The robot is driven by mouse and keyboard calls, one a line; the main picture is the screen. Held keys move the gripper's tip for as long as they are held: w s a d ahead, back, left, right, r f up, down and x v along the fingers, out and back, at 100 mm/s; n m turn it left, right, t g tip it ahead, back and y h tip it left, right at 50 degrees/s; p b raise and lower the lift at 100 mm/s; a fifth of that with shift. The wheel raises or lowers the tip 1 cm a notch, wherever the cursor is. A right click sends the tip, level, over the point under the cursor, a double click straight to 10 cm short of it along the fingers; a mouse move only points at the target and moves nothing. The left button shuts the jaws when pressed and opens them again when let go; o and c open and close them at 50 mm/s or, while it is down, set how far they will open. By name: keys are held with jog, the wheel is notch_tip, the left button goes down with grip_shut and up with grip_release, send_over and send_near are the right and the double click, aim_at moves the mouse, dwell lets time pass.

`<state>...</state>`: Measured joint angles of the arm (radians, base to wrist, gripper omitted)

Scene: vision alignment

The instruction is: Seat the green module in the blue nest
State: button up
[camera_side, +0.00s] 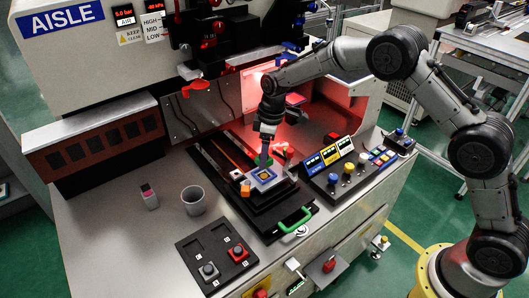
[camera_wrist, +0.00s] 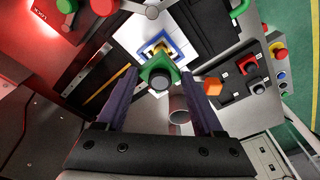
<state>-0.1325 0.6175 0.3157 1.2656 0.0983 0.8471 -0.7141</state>
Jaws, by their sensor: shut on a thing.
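The green module (camera_wrist: 153,68), with a dark round part on it, is between the two purple fingers of my gripper (camera_wrist: 160,73) in the wrist view. My gripper is shut on it. The blue nest (camera_wrist: 181,45) is a square blue frame with a yellowish middle on a white plate. It lies just beyond the module in the wrist view, and the module overlaps its near edge. In the side view my gripper (camera_side: 264,162) is right above the blue nest (camera_side: 264,180); the module is too small to make out there. I cannot tell the gap between module and nest.
An orange block (camera_side: 245,190) sits beside the nest. A grey cup (camera_side: 194,202) and a black tray (camera_side: 190,248) with red and grey parts stand to the left. A green handle (camera_side: 297,222) is in front; a button panel (camera_side: 345,180) is to the right.

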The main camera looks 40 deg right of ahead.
jog(key=shift+f, duration=0.15)
jog(key=shift+f, duration=2.1)
jog(key=o, duration=1.4)
jog(key=r, duration=0.9)
jog(key=s+d+r, duration=0.1)
jog(key=r, duration=0.3)
jog(key=shift+s+d+r, duration=0.1)
jog(key=shift+r, duration=0.25)
